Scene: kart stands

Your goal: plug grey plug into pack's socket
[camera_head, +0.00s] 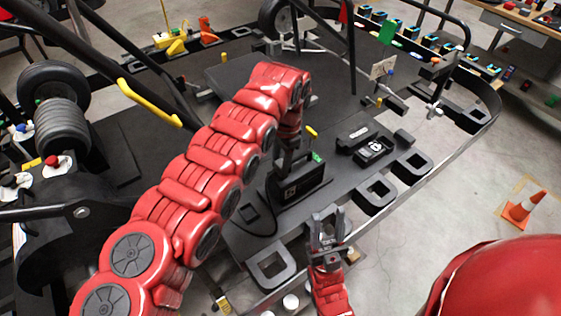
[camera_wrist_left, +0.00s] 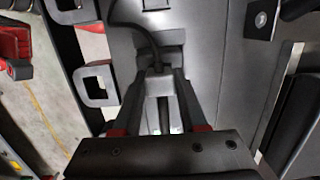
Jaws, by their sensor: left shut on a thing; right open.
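My left arm reaches in from the lower left of the head view, and its gripper (camera_head: 290,152) points down over the kart's deck. In the left wrist view the gripper is shut on the grey plug (camera_wrist_left: 160,84), with a black cable (camera_wrist_left: 150,40) running up from it. A black box-shaped pack (camera_head: 300,188) stands on the deck just below this gripper in the head view. I cannot make out its socket or whether the plug touches it. My right gripper (camera_head: 327,225) is open and empty, near the deck's front edge.
A black open case (camera_head: 368,147) lies to the right of the pack. Square loops (camera_head: 377,193) line the deck's edge. A yellow lever (camera_head: 148,103) and dark tubes stand at left. An orange cone (camera_head: 523,207) is on the floor at right.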

